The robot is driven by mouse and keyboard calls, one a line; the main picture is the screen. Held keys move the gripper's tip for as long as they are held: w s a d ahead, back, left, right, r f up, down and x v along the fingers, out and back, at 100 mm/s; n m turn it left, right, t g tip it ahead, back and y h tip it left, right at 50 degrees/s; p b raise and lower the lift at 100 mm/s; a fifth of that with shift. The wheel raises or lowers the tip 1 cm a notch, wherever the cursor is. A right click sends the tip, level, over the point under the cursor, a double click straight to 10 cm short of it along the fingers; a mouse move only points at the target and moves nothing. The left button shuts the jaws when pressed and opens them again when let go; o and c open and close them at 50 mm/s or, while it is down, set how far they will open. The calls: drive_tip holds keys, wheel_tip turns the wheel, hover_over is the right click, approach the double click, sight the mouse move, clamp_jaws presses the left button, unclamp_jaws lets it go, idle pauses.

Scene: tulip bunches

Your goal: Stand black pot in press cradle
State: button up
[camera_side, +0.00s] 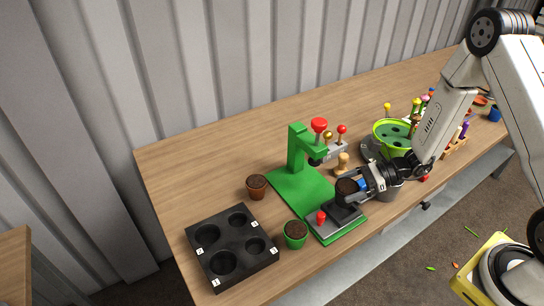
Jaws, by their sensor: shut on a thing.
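The black pot (346,188) has dark soil in its top. My gripper (361,187) is shut on it from the right and holds it roughly upright. The black press cradle (343,213) is at the front of the green press (298,186), on a grey plate with a red knob. The pot is directly above or at the cradle in this view. I cannot tell whether its base touches the cradle. My gripper's fingers hide part of the pot's right side.
A brown pot (257,187) and a green pot (295,234) of soil stand left of the press. A black tray (232,248) with numbered round holes is at front left. A lime-green bowl (393,137) and colourful tulips are behind my wrist. Bare wood (195,165) is at back left.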

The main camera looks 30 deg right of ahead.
drive_tip(key=shift+f, duration=0.35)
drive_tip(key=shift+f, duration=1.8)
drive_tip(key=shift+f, duration=0.1)
drive_tip(key=o, duration=1)
drive_tip(key=shift+s+d+r, duration=0.15)
drive_tip(key=shift+d+r, duration=0.15)
drive_tip(key=shift+d, duration=0.1)
drive_tip(key=v, duration=1.1)
